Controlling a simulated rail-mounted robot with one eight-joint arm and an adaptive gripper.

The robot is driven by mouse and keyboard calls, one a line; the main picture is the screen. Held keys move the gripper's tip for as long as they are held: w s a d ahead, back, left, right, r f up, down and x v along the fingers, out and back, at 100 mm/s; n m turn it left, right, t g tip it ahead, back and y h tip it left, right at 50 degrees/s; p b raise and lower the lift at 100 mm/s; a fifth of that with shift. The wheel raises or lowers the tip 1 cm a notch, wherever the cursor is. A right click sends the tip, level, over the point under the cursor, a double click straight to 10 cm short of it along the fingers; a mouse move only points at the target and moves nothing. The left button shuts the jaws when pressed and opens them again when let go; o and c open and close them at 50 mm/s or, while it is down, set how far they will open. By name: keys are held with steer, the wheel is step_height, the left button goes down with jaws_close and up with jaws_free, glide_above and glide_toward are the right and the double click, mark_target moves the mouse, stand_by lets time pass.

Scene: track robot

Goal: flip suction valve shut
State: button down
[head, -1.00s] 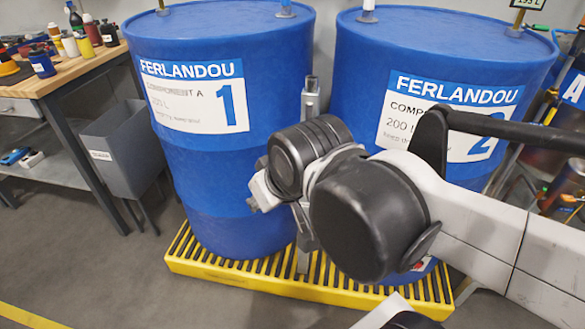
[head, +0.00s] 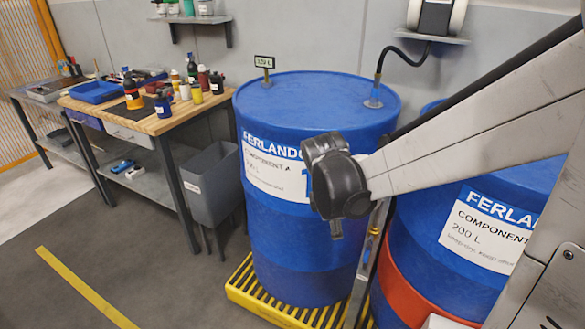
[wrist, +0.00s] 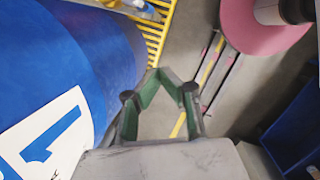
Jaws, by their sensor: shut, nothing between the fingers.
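The suction valve is not clearly identifiable in either view. A suction fitting (head: 373,95) with a black hose rises from the top of the blue drum marked 1 (head: 290,215). A small yellow-and-blue part (head: 374,240) sits on the post between the two drums; I cannot tell whether it is the valve. My gripper (wrist: 157,76) shows in the wrist view with its green-lined fingers meeting, shut and empty, beside the drum's wall. In the head view, my wrist is in front of drum 1's label and hides most of the gripper.
The second blue drum (head: 480,225) with an orange band stands at the right. Yellow spill grating (head: 262,302) lies beneath the drums. A grey bin (head: 210,185) and a workbench (head: 150,122) with bottles are at the left. The floor at front left is clear.

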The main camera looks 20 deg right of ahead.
mark_target(367, 253)
steer(key=shift+w+d+f+n+g+p, duration=0.35)
steer(key=shift+n+p, duration=0.2)
steer(key=shift+n, duration=0.25)
steer(key=s+d+f+b, duration=0.1)
steer(key=d+f+b, duration=0.2)
steer(key=d+f, duration=0.3)
steer(key=shift+x, duration=1.75)
steer(key=shift+a, duration=0.2)
